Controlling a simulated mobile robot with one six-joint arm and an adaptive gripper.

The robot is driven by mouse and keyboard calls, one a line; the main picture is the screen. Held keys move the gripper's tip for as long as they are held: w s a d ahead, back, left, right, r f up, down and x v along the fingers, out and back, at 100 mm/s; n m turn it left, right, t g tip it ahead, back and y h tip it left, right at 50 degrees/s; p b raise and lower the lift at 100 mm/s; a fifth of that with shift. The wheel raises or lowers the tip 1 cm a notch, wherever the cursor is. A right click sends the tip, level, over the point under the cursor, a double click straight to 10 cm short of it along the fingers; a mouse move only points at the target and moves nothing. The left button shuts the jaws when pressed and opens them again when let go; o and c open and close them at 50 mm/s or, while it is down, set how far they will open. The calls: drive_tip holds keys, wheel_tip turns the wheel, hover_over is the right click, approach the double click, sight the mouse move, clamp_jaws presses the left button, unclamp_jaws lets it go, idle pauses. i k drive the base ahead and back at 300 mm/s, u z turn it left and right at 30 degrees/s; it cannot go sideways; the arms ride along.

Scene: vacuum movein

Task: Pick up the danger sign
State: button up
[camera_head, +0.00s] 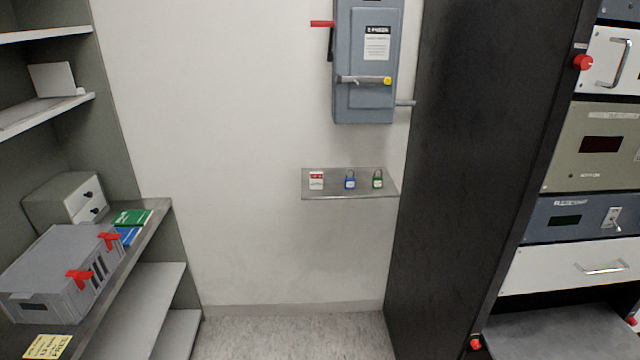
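A small red-and-white tag (316,180), which looks like the danger sign, is at the left end of a small metal shelf (333,192) on the white wall. Its lettering is too small to read. A blue padlock (350,182) and a green padlock (378,181) stand to its right, apart from it. A black-and-white label (377,43) is fixed on the grey electrical switch box (364,104) above. My gripper is not in view.
A tall dark cabinet side (460,150) stands right of the small shelf, with rack equipment (590,148) beyond it. Left shelving holds a grey box with red clips (50,280), green and blue items, and a yellow note (47,346). The floor (290,335) between is clear.

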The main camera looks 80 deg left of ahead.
sight(316, 177)
drive_tip(key=u, duration=2.45)
drive_tip(key=k, duration=0.4)
drive_tip(key=u, duration=0.25)
drive_tip(key=i, duration=0.3)
